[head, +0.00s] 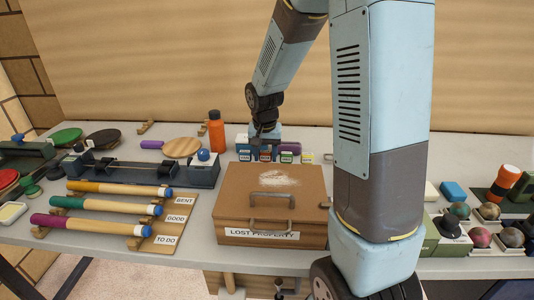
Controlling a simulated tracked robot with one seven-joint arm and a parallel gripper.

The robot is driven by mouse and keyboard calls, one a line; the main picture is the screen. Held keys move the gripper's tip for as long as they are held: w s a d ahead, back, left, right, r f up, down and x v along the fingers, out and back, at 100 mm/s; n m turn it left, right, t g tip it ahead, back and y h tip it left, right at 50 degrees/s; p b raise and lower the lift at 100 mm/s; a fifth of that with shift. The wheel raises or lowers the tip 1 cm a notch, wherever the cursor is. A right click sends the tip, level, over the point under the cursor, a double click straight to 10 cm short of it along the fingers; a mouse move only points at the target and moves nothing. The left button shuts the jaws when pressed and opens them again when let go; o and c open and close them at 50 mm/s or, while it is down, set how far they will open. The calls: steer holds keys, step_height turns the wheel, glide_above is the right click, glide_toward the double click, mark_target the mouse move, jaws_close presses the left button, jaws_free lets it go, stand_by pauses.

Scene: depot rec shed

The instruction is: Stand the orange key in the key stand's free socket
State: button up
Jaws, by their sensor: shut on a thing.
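My gripper (264,138) is at the back of the table, low over a row of small coloured blocks with white labels (267,154), behind the brown box. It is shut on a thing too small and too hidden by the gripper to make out. I cannot pick out the orange key. The key stand and its free socket cannot be told apart from the small labelled blocks around the gripper.
A brown "LOST PROPERTY" box (236,208) with a handle stands in front of my gripper. An orange bottle (216,134) stands left of it, near a round wooden disc (182,147). Coloured-handled cues (110,205) lie on a rack at the left. My arm hides the table's middle right.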

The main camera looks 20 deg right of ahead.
steer(key=o, duration=1.1)
steer(key=shift+r, duration=0.15)
steer(key=shift+w+r, duration=0.1)
steer(key=shift+r, duration=4.25)
